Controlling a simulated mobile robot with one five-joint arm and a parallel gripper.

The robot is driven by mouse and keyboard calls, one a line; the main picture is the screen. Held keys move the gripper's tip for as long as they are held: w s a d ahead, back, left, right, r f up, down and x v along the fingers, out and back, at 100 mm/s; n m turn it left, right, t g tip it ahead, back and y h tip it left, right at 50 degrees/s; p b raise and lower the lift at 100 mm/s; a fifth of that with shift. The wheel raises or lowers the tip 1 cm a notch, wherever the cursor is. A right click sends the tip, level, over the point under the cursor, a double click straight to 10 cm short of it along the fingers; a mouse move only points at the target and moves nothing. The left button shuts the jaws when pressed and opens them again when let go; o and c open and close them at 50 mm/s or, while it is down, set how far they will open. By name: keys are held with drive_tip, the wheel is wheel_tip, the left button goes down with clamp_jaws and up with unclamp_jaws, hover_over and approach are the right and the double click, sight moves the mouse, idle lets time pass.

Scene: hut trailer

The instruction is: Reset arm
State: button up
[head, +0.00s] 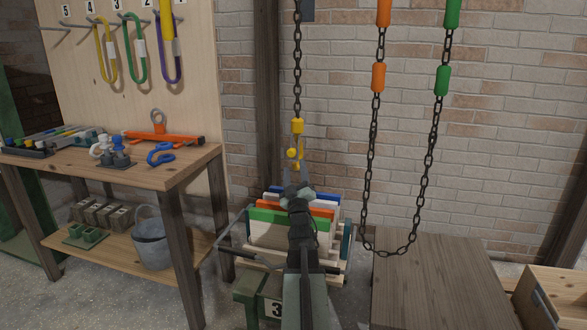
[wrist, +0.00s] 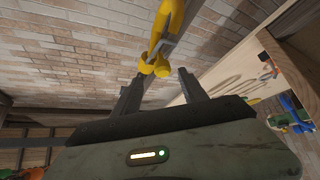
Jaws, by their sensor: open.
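My arm reaches up the middle of the head view, and my gripper (head: 298,186) is at its far end, small and partly hidden by my own wrist. In the wrist view my gripper (wrist: 160,76) has its two dark fingers apart. A yellow hook (wrist: 163,42) shows between and beyond the fingertips there. In the head view the yellow hook (head: 297,127) hangs from a dark chain (head: 297,60), just above my gripper in the picture. Nothing is clearly held; whether the fingers touch the hook cannot be told.
A wooden workbench (head: 190,165) with tools and shackles stands left, a grey bucket (head: 152,243) on its lower shelf. A rack of coloured boards (head: 270,230) lies around and behind my arm. A chain loop (head: 372,150) hangs right, over a wooden platform (head: 440,280). A wooden crate (head: 560,300) is far right.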

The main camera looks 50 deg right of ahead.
drive_tip(key=v, duration=0.2)
drive_tip(key=shift+s+a+f, duration=0.2)
drive_tip(key=shift+a, duration=0.05)
drive_tip(key=shift+w, duration=0.1)
